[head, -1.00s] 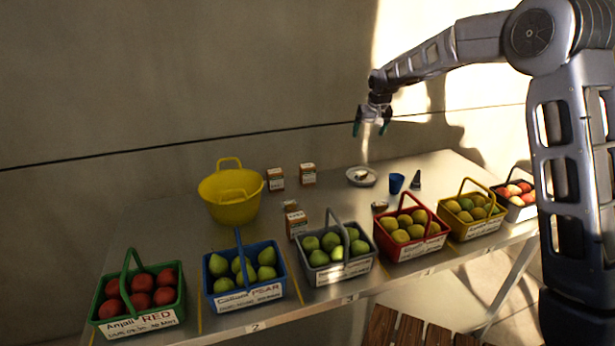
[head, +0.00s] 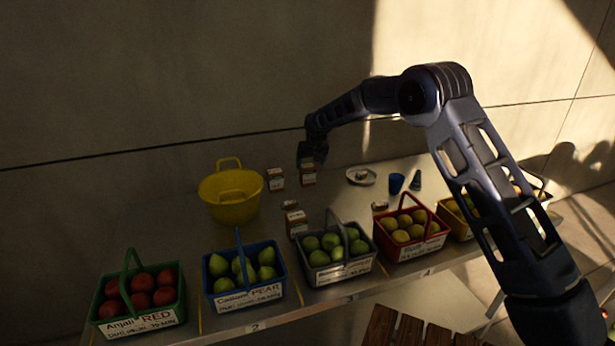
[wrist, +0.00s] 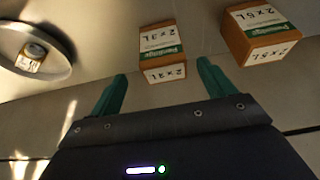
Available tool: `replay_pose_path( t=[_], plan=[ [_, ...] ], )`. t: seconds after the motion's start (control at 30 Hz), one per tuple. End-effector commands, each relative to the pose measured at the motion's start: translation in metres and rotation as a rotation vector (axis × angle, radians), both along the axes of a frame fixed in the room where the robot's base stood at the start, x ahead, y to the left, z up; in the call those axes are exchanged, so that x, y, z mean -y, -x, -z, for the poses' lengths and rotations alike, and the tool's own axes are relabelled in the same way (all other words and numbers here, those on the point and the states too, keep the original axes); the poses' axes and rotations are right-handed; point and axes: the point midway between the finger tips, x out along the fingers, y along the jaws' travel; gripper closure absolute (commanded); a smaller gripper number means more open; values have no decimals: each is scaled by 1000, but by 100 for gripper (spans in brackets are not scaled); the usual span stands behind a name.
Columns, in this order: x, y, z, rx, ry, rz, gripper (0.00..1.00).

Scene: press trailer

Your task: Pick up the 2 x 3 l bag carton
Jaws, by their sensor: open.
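The 2 x 3 l bag carton (wrist: 162,45) is a small orange-brown box with white and green labels. In the wrist view it stands just beyond and between my fingertips, apart from them. In the head view I take it to be the right one of the two back cartons (head: 308,180); my gripper partly covers its top. My gripper (wrist: 163,80) is open and empty, with green fingers. In the head view my gripper (head: 312,160) hangs dark and shaded above that carton.
A similar 2 x 5 l carton (wrist: 262,35) stands close to the right in the wrist view. A round dish (head: 361,176), yellow basket (head: 231,197), blue cup (head: 396,183) and front cartons (head: 296,222) stand around. Fruit baskets, including a grey one (head: 340,273), line the front edge.

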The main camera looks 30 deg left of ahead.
Motion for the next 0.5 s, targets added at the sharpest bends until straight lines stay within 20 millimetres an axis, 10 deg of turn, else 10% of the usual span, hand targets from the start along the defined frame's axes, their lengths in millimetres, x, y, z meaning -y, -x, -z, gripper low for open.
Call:
replay_pose_path(
  t=[0.5],
  plan=[
    [-16, -10, 47, -1, 2, -1, 18]
  ],
)
